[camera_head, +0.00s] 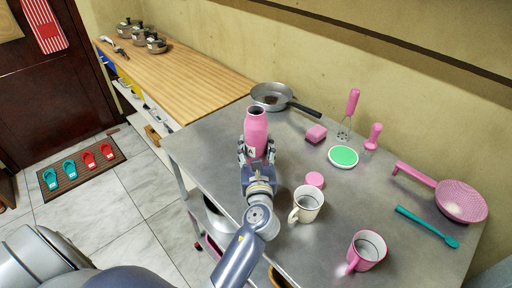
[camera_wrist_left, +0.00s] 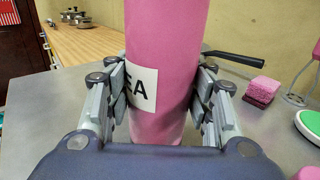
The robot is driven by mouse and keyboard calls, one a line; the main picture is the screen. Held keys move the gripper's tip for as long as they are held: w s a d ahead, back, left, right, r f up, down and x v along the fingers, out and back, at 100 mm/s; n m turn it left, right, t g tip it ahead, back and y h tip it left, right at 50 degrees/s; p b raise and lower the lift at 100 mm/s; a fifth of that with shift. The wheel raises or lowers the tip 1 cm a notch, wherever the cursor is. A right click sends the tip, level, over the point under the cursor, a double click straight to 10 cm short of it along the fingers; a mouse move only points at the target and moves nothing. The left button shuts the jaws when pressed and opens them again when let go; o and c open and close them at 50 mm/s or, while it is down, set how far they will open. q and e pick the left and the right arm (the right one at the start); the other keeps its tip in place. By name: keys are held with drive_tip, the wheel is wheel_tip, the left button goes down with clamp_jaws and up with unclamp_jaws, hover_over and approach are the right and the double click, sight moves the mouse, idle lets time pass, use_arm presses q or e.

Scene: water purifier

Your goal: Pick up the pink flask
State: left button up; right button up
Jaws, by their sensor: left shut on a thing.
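In the left wrist view the flask (camera_wrist_left: 165,60) fills the space between the two fingers of the gripper (camera_wrist_left: 163,100). I cannot tell whether its base touches the table. A round pink lid (camera_head: 314,179) lies on the table to the right of the flask. My right gripper is in neither view.
A white mug (camera_head: 308,203) and a pink mug (camera_head: 366,252) stand to the right of my left arm. A frying pan (camera_head: 271,97) lies behind the flask. A pink sponge (camera_head: 316,133), a green-topped round item (camera_head: 343,156) and a pink strainer (camera_head: 461,201) lie farther right.

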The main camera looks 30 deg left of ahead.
use_arm(q)
wheel_tip(320, 180, up, 3)
drive_tip(key=shift+f+p, duration=0.1)
drive_tip(key=shift+p, duration=0.25)
drive_tip(key=s+a, duration=0.1)
drive_tip(key=s, duration=0.7)
drive_tip(key=s+a+r+b, duration=0.1)
drive_tip(key=s, duration=0.6)
drive_tip(key=shift+s+a+r, duration=0.25)
drive_tip(key=shift+s+a, duration=0.05)
drive_tip(key=shift+s, duration=0.1)
